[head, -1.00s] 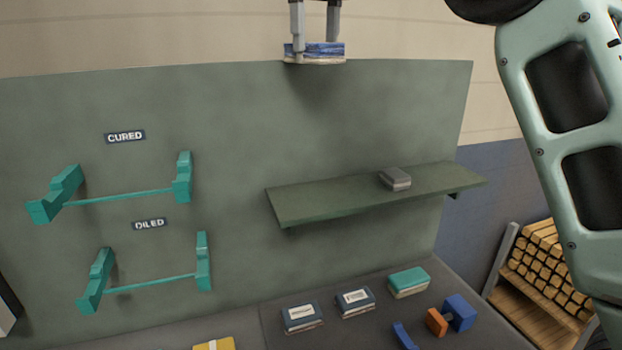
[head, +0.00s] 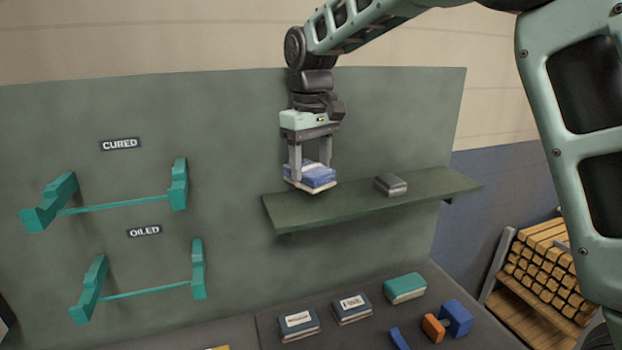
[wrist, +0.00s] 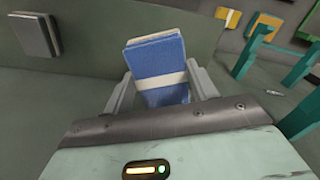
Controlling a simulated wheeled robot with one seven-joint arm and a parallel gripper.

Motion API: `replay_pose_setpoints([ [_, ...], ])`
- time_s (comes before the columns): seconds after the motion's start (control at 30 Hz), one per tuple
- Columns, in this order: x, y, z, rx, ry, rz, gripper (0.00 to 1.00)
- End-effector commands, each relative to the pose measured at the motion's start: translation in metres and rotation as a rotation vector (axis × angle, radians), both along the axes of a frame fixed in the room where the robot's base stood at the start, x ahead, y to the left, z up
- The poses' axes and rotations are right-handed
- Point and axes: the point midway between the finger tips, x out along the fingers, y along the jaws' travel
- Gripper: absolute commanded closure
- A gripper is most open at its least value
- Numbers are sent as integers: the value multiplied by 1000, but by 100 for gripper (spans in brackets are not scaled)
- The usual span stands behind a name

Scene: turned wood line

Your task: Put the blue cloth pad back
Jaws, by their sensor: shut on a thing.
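The blue cloth pad (head: 311,175) has a pale band and a pale underside. My gripper (head: 310,172) is shut on it, with one finger at each side. The pad is at the left part of the green shelf (head: 425,188) on the upright panel; I cannot tell whether it touches the shelf or hangs just above it. In the wrist view the blue pad (wrist: 160,75) sits between the two fingers. A grey pad (head: 391,186) lies on the shelf to the right, apart from the blue one. It also shows in the wrist view (wrist: 34,34).
Two teal racks, labelled CURED (head: 120,144) and OILED (head: 143,231), are on the panel's left. Below are two dark labelled packs (head: 299,321), a teal pad (head: 405,287) and blue and orange blocks (head: 434,327). Shelf room is free right of the grey pad.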

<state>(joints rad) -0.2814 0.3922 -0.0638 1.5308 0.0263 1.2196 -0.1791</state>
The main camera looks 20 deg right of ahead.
Motion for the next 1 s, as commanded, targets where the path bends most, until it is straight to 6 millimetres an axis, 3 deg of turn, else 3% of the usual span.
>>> replay_pose_setpoints([
  [0.37,-1,0,-42,0,3,1,64],
  [0.73,0,0,-47,0,0,0,64],
  [0.77,0,0,-47,0,0,0,40],
  [0.83,0,0,-47,0,0,0,21],
  [1.0,0,0,-47,0,0,0,21],
])
